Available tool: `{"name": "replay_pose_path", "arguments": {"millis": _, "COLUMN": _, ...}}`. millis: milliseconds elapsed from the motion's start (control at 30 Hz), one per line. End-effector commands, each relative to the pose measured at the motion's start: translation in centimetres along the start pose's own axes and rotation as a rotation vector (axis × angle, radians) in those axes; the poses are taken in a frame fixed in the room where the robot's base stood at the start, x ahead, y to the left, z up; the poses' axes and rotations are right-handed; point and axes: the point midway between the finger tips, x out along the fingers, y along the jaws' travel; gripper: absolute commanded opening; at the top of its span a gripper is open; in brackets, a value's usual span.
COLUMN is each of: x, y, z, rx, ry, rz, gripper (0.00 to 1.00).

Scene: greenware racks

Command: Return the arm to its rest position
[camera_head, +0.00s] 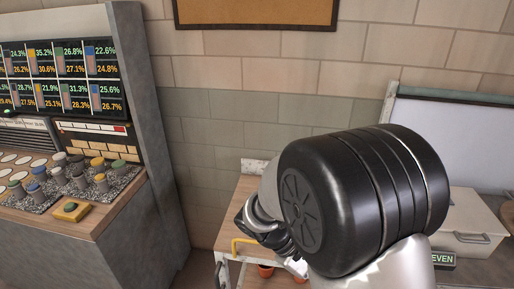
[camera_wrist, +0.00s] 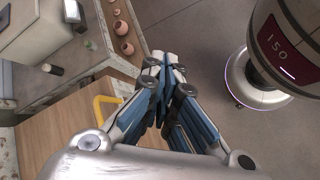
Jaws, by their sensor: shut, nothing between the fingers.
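My gripper (camera_wrist: 163,72) shows in the wrist view with its blue-padded fingers together and nothing between them. It points past the edge of a wooden surface (camera_wrist: 82,125), over the grey floor. In the head view my arm, with its large black joint, rises at the centre right. It hides much of what lies behind it, and the fingertips cannot be made out there.
A control console (camera_head: 75,185) with number screens stands at the left. A wooden bench (camera_head: 228,268) with a yellow handle (camera_head: 243,243) is behind my arm, near terracotta pots (camera_head: 265,270). A grey box (camera_head: 468,222) stands at the right. Bare floor (camera_wrist: 215,35) shows in the wrist view.

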Motion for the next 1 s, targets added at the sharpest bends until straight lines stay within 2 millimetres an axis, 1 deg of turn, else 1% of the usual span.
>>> {"name": "replay_pose_path", "arguments": {"millis": 33, "x": -0.9, "y": 0.3, "z": 1.8, "rx": 0.060, "ry": 0.048, "rz": -0.048, "gripper": 0.00}}
{"name": "replay_pose_path", "arguments": {"millis": 200, "x": -3.1, "y": -0.3, "z": 6.5, "rx": 0.233, "ry": 0.199, "rz": -0.202, "gripper": 0.00}}
{"name": "replay_pose_path", "arguments": {"millis": 300, "x": -4.4, "y": -0.9, "z": 8.9, "rx": 0.335, "ry": 0.296, "rz": -0.283, "gripper": 0.00}}
{"name": "replay_pose_path", "arguments": {"millis": 500, "x": -6.7, "y": -2.6, "z": 12.9, "rx": 0.535, "ry": 0.510, "rz": -0.418, "gripper": 0.00}}
{"name": "replay_pose_path", "arguments": {"millis": 600, "x": -7.8, "y": -3.5, "z": 14.4, "rx": 0.626, "ry": 0.617, "rz": -0.469, "gripper": 0.00}}
{"name": "replay_pose_path", "arguments": {"millis": 700, "x": -8.6, "y": -4.2, "z": 15.4, "rx": 0.698, "ry": 0.706, "rz": -0.506, "gripper": 0.00}}
{"name": "replay_pose_path", "arguments": {"millis": 833, "x": -9.3, "y": -4.8, "z": 16.1, "rx": 0.758, "ry": 0.783, "rz": -0.535, "gripper": 0.00}}
{"name": "replay_pose_path", "arguments": {"millis": 1000, "x": -9.7, "y": -5.0, "z": 16.3, "rx": 0.783, "ry": 0.818, "rz": -0.546, "gripper": 0.00}}
